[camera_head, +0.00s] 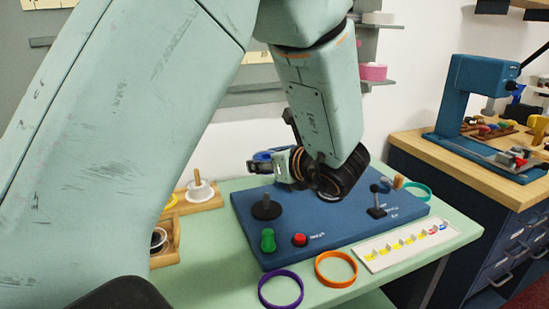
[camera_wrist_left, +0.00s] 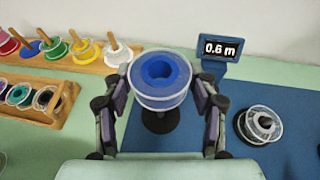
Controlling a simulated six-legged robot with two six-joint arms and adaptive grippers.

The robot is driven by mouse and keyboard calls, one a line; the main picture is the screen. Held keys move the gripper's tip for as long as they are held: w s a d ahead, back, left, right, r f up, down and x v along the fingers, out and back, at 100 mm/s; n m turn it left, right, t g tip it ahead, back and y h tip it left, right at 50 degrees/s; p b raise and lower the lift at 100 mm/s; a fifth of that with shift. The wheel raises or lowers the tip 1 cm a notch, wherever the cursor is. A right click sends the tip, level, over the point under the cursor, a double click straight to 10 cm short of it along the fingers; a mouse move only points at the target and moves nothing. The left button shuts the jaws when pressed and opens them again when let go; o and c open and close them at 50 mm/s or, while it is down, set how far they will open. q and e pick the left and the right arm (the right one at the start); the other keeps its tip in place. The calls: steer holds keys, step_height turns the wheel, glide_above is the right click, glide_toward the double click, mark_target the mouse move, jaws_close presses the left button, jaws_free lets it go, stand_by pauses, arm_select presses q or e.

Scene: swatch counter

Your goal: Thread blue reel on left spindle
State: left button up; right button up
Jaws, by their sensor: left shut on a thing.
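The blue reel (camera_wrist_left: 160,78), with clear flanges and a blue core, is between the fingers of my left gripper (camera_wrist_left: 160,95) in the left wrist view. The gripper is shut on its sides. The left spindle (camera_wrist_left: 160,122), black with a round base, shows just below the reel, partly covered by it. In the head view the left spindle (camera_head: 266,208) stands on the blue board, and my left gripper (camera_head: 275,162) is behind and above it. I cannot tell whether the reel's hole lines up with the post. My right gripper is not in view.
The blue board (camera_head: 330,235) bears a green knob (camera_head: 268,240), a red button (camera_head: 300,240) and a lever (camera_head: 377,205). A clear reel (camera_wrist_left: 260,125) sits to the right. A display (camera_wrist_left: 220,48) reads 0.6 m. Purple (camera_head: 281,289) and orange (camera_head: 336,269) rings lie in front.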

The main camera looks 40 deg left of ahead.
arm_select(q)
step_height(320, 180, down, 4)
steer(key=shift+f+b, duration=0.1)
steer(key=shift+b, duration=1.05)
steer(key=shift+f, duration=0.35)
steer(key=shift+a+f, duration=0.25)
steer(key=shift+a, duration=0.05)
steer(key=shift+d+r, duration=0.15)
steer(key=shift+d, duration=0.15)
steer(key=shift+a, duration=0.2)
steer(key=shift+d+b, duration=0.2)
steer(key=shift+b, duration=0.35)
steer(key=shift+f+b, duration=1.3)
steer(key=shift+f, duration=0.05)
